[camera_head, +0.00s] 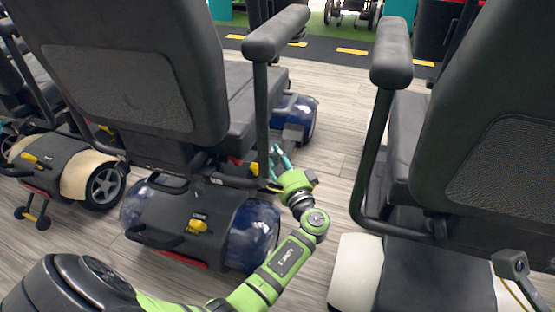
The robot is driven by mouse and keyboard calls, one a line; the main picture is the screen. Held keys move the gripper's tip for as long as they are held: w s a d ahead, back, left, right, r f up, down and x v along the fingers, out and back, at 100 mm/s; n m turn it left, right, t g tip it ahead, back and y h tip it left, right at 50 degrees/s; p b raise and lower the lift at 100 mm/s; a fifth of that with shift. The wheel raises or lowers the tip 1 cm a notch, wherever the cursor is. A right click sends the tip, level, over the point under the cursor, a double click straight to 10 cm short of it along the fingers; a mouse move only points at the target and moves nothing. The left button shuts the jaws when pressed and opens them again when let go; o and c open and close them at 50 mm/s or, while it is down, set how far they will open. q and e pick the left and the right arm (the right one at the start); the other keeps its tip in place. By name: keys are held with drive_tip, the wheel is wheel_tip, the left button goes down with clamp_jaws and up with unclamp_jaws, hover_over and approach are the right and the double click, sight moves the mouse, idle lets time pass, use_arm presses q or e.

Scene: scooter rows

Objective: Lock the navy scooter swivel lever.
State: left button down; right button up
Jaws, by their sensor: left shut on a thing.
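The navy scooter stands left of centre, seen from behind, with a dark seat, a glossy navy rear body (252,236) and a navy front part (300,112). My left gripper (277,160) is at the right side of its seat base, below the armrest post. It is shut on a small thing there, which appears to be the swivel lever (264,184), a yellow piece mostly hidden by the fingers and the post. Whether the lever is locked cannot be seen.
A cream scooter (75,170) stands at the left. A white scooter (356,268) with a dark seat stands close on the right. A strip of wooden floor (325,165) is free between the navy and white scooters. The navy scooter's armrest (275,33) overhangs my gripper.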

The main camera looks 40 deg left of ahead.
use_arm(q)
drive_tip(key=shift+a, duration=0.1)
drive_tip(key=c, duration=1.2)
unclamp_jaws()
drive_tip(key=shift+f, duration=0.1)
drive_tip(key=v, duration=1.2)
drive_tip(key=shift+s, duration=0.1)
